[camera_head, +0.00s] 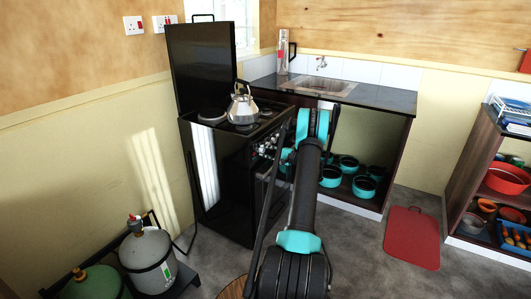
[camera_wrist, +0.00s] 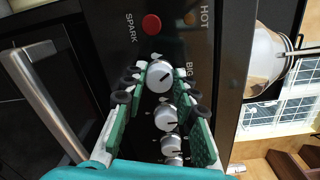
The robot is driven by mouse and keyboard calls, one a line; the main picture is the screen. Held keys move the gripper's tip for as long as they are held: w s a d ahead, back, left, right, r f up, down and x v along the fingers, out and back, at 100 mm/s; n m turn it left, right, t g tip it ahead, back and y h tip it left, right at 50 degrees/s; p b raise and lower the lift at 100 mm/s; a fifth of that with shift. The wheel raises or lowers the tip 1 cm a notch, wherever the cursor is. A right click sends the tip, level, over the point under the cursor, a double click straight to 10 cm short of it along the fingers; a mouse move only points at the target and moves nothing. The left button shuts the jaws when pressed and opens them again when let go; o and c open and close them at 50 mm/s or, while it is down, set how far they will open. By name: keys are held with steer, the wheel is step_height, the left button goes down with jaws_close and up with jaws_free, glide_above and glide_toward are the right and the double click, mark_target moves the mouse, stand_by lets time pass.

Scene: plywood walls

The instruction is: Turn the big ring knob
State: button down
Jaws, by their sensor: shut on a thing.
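The big ring knob (camera_wrist: 160,77) is a round silver knob with a dark pointer mark, beside the printed word BIG on the black stove front. My gripper (camera_wrist: 161,88) has its green-padded fingers on both sides of this knob and is shut on it. More silver knobs (camera_wrist: 167,118) sit in a row below it in the wrist view, between the fingers. In the head view the black stove (camera_head: 222,175) stands against the wall, with its knob row (camera_head: 268,144) partly behind my arm. The gripper's contact is hidden there.
A red SPARK button (camera_wrist: 151,24) and an oven handle (camera_wrist: 45,105) are near the gripper. A kettle (camera_head: 242,108) stands on the stove top. A sink counter (camera_head: 380,97) is to the right, with teal pots below. Gas bottles (camera_head: 148,260) stand front left.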

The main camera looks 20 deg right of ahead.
steer(key=n, duration=0.5)
steer(key=shift+s+f, duration=0.1)
steer(key=n, duration=0.5)
steer(key=shift+h, duration=0.3)
steer(key=shift+f+n, duration=0.1)
steer(key=shift+n, duration=0.2)
steer(key=c, duration=1.2)
jaws_free()
steer(key=v, duration=1.2)
steer(key=shift+c, duration=0.3)
